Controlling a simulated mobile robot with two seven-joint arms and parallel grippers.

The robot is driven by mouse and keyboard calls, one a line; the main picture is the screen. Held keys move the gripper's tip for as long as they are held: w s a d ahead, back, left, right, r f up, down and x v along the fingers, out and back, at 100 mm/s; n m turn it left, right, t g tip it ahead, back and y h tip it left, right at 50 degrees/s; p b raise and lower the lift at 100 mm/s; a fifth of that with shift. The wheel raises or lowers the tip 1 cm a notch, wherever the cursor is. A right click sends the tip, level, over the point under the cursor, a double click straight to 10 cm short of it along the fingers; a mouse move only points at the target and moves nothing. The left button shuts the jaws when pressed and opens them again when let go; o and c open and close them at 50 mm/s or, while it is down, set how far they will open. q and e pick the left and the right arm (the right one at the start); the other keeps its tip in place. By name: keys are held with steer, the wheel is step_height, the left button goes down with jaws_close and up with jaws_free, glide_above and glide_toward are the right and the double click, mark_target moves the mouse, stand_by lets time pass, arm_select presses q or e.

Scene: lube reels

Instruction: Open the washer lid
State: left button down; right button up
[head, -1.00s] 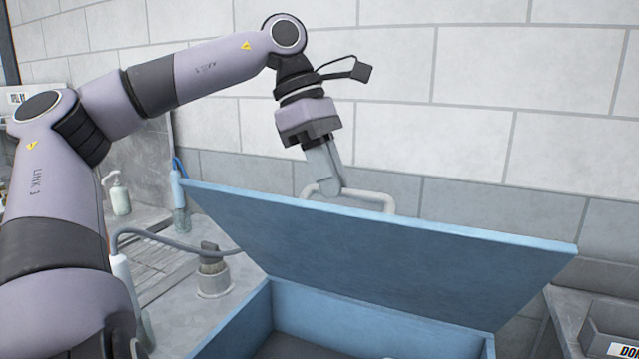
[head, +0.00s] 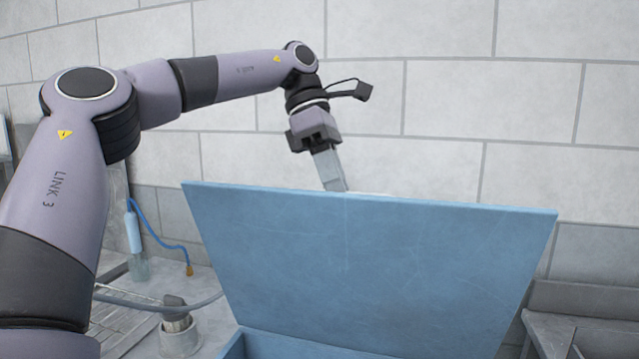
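The washer lid (head: 370,270) is a flat blue panel, raised steeply above the blue washer box (head: 285,346), whose rim shows at the bottom of the head view. My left gripper (head: 334,178) is behind the lid's top edge, pointing down. Its fingertips are hidden by the lid, so I cannot see whether they close on the handle. Only a thin pale strip of the handle (head: 372,194) shows above the lid edge. My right gripper is not in view.
A pale grey block wall (head: 460,110) stands behind the lid. To the left are a bottle with a blue hose (head: 136,240), a brush-like fitting (head: 178,325) and a grey hose. A grey basin (head: 585,330) is at the right.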

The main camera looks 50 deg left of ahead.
arm_select(q)
steer(key=shift+w+a+f, duration=0.35)
steer(key=shift+a+f, duration=0.05)
steer(key=shift+f, duration=0.2)
steer(key=c, duration=1.4)
jaws_free()
steer(key=shift+o, duration=1.4)
steer(key=shift+w+a+f, duration=0.1)
steer(key=shift+w+f, duration=0.05)
steer(key=shift+w, duration=0.2)
steer(key=v, duration=0.7)
steer(key=shift+r, duration=0.35)
